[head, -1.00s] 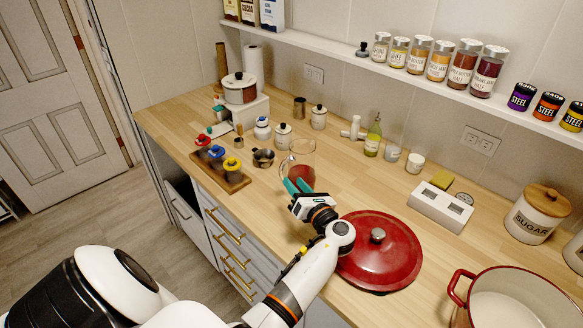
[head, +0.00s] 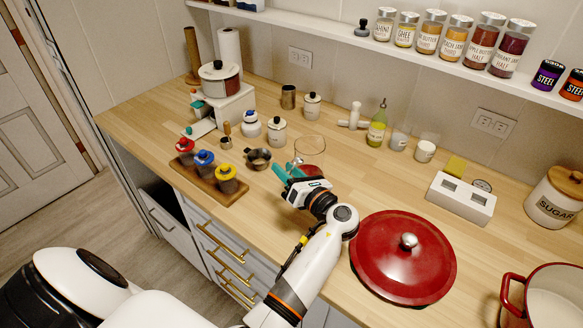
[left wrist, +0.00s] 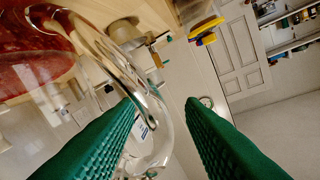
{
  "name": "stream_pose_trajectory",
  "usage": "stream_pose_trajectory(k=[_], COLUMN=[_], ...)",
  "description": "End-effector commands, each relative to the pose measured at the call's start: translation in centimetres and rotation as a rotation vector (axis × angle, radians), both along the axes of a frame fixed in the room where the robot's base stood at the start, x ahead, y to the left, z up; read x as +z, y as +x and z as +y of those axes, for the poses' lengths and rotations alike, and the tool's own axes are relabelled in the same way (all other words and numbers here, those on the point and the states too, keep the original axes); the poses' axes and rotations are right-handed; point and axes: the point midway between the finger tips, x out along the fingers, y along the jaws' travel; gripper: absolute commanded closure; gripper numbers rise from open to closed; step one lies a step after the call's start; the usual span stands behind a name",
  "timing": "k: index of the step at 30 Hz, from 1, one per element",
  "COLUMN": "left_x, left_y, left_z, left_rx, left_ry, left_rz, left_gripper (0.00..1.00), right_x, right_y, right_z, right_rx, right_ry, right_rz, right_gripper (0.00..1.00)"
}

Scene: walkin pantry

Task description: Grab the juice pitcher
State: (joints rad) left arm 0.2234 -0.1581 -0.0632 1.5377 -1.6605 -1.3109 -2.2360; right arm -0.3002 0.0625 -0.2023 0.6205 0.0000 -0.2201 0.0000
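The juice pitcher (head: 309,151) is clear glass with red juice low in it and stands on the wooden counter. In the left wrist view its glass body and red juice (left wrist: 35,62) fill the upper left. Its clear handle (left wrist: 163,135) curves down in front of the left green finger and reaches into the gap between the fingers. My left gripper (head: 285,171) is at the pitcher's near left side. Its green fingers stand apart in the left wrist view (left wrist: 160,102), not closed on the handle. My right gripper is not in view.
A red lid (head: 402,262) lies right of my left arm, with a red pot (head: 514,295) beyond. A small metal pot (head: 258,159) and a wooden tray (head: 209,190) of colored-top jars are left of the pitcher. White canisters (head: 276,133) stand behind.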

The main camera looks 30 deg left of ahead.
Motion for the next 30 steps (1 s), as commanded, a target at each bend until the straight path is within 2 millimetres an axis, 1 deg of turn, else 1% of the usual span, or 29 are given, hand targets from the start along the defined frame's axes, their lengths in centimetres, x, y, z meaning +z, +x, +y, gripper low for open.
stream_pose_trajectory(k=[2,4,5,8,9,11,12,15,18,25,30], left_x=[-0.1,0.0,0.0,0.0,0.0,0.0,0.0,0.0,0.0,0.0,0.0], left_y=[-0.1,-0.1,-0.1,-0.1,-0.1,-0.1,-0.1,-0.1,-0.1,0.0,0.0], left_z=[-0.4,-0.4,-0.4,-0.4,-0.4,-0.4,-0.4,-0.3,-0.3,-0.3,-0.3], left_rx=[0.0,0.0,0.0,0.0,0.0,0.0,0.0,0.0,0.0,0.0,-0.001], left_ry=[-0.002,-0.002,-0.002,-0.001,-0.001,-0.001,-0.001,-0.001,-0.002,-0.002,-0.002], left_rz=[0.001,0.001,0.001,0.0,0.0,0.0,0.0,0.0,0.001,0.0,-0.001], left_gripper=[0.64,0.64,0.64,0.64,0.68,0.77,0.84,1.0,1.0,1.0,1.0], right_x=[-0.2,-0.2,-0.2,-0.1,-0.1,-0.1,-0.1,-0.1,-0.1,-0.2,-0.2], right_y=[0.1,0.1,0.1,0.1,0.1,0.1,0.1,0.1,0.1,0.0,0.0], right_z=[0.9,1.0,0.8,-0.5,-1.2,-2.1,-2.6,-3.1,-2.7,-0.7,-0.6], right_rx=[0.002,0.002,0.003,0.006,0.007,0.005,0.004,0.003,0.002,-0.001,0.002], right_ry=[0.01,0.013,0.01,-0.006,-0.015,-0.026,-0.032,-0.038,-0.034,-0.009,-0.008], right_rz=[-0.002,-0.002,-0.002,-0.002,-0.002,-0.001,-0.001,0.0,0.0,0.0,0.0], right_gripper=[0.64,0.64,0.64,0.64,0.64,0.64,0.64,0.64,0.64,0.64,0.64])
